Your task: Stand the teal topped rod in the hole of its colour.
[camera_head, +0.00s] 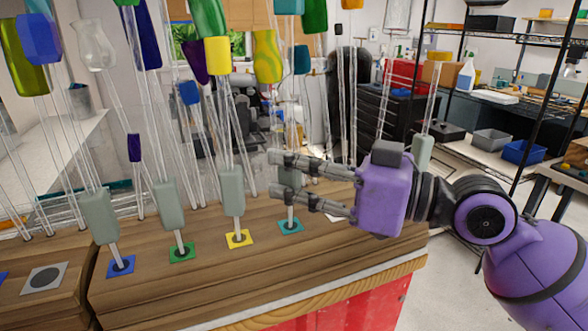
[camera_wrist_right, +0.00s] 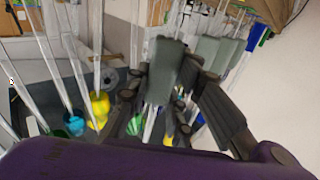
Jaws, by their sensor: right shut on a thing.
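My right gripper (camera_head: 280,176) is shut on the grey grip (camera_head: 289,212) of a clear rod, with one finger above the other in the head view. The rod rises past the fingers towards a teal block (camera_head: 290,6) at the top edge. Its lower end meets the teal square (camera_head: 290,226) on the wooden block, and the rod looks nearly upright. How deep it sits in the hole cannot be told. In the wrist view, the grey grip (camera_wrist_right: 165,68) is between the fingers (camera_wrist_right: 163,100). My left gripper is not in view.
Grey-gripped rods stand at the blue square (camera_head: 121,266), green square (camera_head: 182,252) and yellow square (camera_head: 239,238), left of the held rod. A grey square (camera_head: 45,278) is empty. Many tall coloured rods crowd behind. A grey-gripped rod (camera_head: 422,152) stands near the right wrist.

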